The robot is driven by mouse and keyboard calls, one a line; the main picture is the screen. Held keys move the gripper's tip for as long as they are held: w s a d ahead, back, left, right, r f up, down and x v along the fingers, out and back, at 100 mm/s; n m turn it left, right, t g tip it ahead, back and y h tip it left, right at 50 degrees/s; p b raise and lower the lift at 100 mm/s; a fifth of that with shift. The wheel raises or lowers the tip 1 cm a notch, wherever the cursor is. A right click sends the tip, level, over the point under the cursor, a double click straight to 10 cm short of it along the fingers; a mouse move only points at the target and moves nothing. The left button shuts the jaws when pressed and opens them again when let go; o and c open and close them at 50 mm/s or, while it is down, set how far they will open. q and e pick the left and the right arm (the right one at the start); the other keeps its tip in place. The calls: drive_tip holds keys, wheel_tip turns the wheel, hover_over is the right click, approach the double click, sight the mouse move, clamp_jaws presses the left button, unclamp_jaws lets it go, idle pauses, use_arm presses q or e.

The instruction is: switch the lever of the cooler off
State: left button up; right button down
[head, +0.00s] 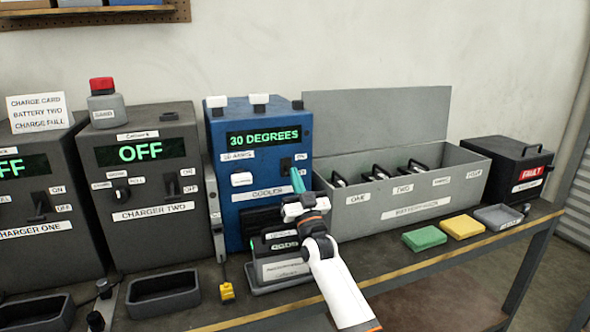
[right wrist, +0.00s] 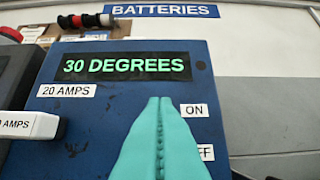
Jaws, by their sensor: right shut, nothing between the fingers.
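The cooler (head: 222,200) is a blue box with a green "30 DEGREES" display (head: 263,137), which also shows in the right wrist view (right wrist: 126,66). A small dark lever (head: 285,166) sits on its right front, beside the ON and OFF labels. My right gripper (head: 297,178) is shut and empty, its teal fingers pointing up just in front of the lever area. In the right wrist view the teal fingertips (right wrist: 160,101) cover the lever and part of the OFF label (right wrist: 206,152); the ON label (right wrist: 194,110) is clear. Contact cannot be told. My left gripper is not in view.
A white "20 AMPS" handle (head: 242,178) juts from the cooler's left front. A grey battery bin (head: 400,205) stands right of it, charger two (head: 150,235) left. A battery in a stand (head: 282,268) is below my right gripper.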

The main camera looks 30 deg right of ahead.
drive_tip(key=shift+w+f, duration=0.1)
drive_tip(key=shift+f, duration=0.3)
idle(0.4)
drive_tip(key=b+v, duration=0.1)
drive_tip(key=v, duration=1.1)
drive_tip(key=shift+b, duration=0.35)
